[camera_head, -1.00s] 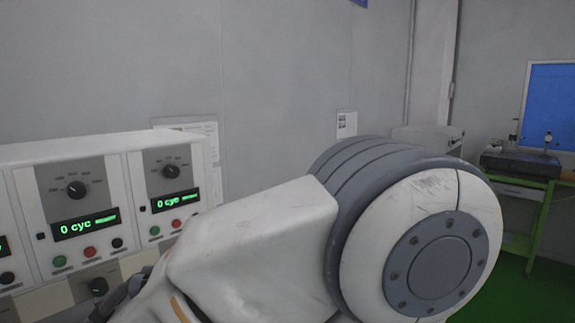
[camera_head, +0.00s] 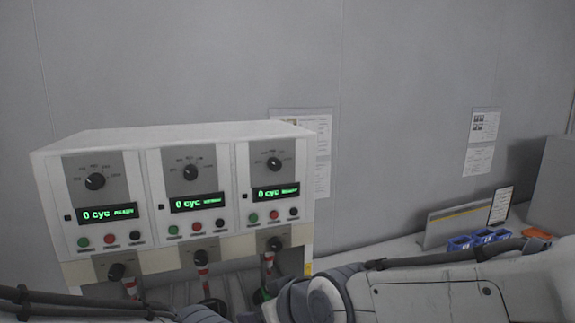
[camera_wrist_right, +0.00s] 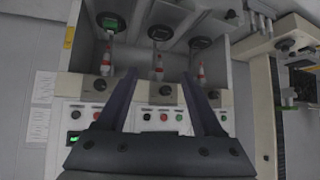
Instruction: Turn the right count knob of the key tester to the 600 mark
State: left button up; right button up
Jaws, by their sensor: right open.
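The white key tester (camera_head: 150,245) stands left of centre in the head view, with three panels side by side. Its right count knob (camera_head: 274,163) is a black dial on a grey plate at the top of the right panel. Its pointer is too small to read. The display (camera_head: 276,193) below it reads 0 cyc. My right arm enters low from the right, and its hand is near the tester's lower right. In the right wrist view my right gripper (camera_wrist_right: 159,75) is open and empty, its fingers before the tester's lower part. The count knobs are not visible there. My left gripper is not visible.
Two other count knobs (camera_head: 95,181) (camera_head: 190,172) sit left of the right one. Buttons, lower knobs (camera_head: 116,271) and red-and-white plungers (camera_wrist_right: 106,62) lie below. Blue bins (camera_head: 480,238) stand on the bench at right. Papers (camera_head: 318,150) hang on the wall behind.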

jog(key=w+d+r+m+t, duration=0.1)
jog(key=w+d+r+t, duration=0.1)
jog(key=w+r+t, duration=0.5)
jog(key=m+t+h+p, duration=0.1)
jog(key=t, duration=0.1)
send_near(276, 166)
jog(key=shift+t, duration=0.3)
jog(key=p+x, duration=0.4)
jog(key=x, duration=0.3)
jog(key=shift+w+a, duration=0.1)
jog(key=shift+w, duration=0.2)
jog(key=shift+w+a+f, duration=0.15)
jog(key=shift+w, duration=0.3)
grip_shut()
